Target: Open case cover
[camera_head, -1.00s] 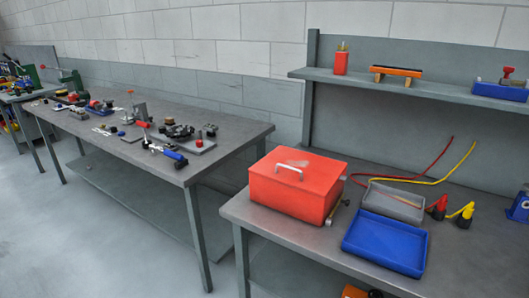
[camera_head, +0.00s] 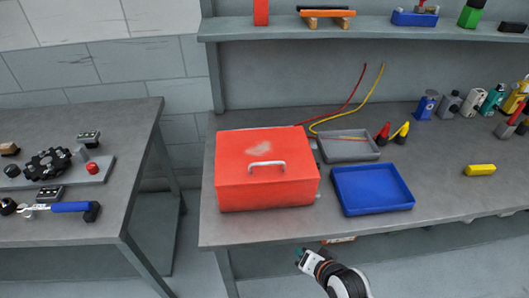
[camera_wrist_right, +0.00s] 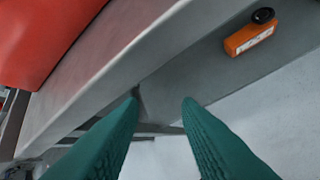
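The red case (camera_head: 266,186) sits on the grey workbench with its cover closed. A silver handle (camera_head: 267,165) is on the cover. The case also shows at the upper left of the right wrist view (camera_wrist_right: 45,40). My right gripper (camera_head: 302,258) is low in front of the bench's front edge, apart from the case. In the right wrist view its two green fingers (camera_wrist_right: 162,100) stand apart with nothing between them. My left gripper is not in view.
A blue tray (camera_head: 372,208) and a grey tray (camera_head: 348,157) stand right of the case. Red and yellow leads lie behind. An orange object (camera_wrist_right: 252,36) is on the lower shelf. A second table (camera_head: 105,225) with parts stands left. A shelf (camera_head: 370,28) runs above.

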